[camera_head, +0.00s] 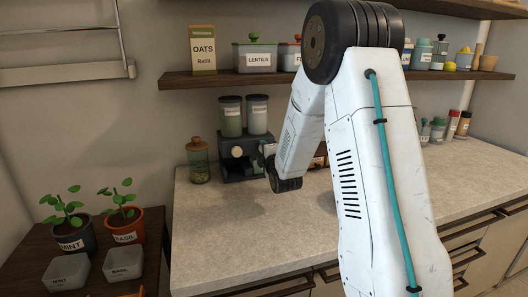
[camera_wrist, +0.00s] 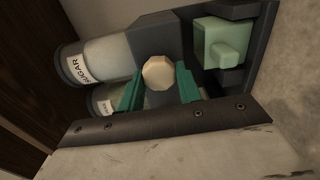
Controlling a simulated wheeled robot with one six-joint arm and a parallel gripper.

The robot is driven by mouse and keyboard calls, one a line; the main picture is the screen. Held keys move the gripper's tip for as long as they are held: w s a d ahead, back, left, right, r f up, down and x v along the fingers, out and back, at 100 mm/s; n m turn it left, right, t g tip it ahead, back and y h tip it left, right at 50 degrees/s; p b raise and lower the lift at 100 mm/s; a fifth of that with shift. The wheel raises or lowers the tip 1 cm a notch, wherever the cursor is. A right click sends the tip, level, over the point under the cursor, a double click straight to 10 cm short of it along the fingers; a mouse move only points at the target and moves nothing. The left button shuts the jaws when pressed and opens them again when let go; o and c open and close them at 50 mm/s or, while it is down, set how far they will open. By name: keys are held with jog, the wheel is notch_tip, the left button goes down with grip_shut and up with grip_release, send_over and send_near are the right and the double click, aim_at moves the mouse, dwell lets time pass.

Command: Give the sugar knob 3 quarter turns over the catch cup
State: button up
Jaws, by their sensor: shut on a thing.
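The dark dispenser (camera_head: 233,163) stands on the counter under the shelf, with two canisters on top. The sugar canister (camera_wrist: 108,60) has a white label reading SUGAR in the wrist view; it appears to be the right, pale one (camera_head: 257,117) in the head view. My gripper (camera_wrist: 159,78) has its teal fingers on either side of the cream, many-sided sugar knob (camera_wrist: 158,72) and is shut on it. In the head view my gripper (camera_head: 263,151) is at the dispenser's right front. The pale green catch cup (camera_wrist: 222,42) sits in the dispenser's bay, below the knob.
A second cream knob (camera_head: 237,152) is free on the dispenser's left. A lidded jar (camera_head: 198,163) stands close at its left. The shelf (camera_head: 200,79) is above. The counter (camera_head: 215,230) in front is clear. Potted plants (camera_head: 72,234) stand on a side table.

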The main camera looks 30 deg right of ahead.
jog(key=shift+f, duration=0.1)
jog(key=o, duration=0.9)
jog(key=shift+s, duration=0.1)
jog(key=v, duration=0.7)
jog(key=shift+s+a, duration=0.15)
jog(key=shift+s, duration=0.15)
jog(key=shift+o, duration=0.2)
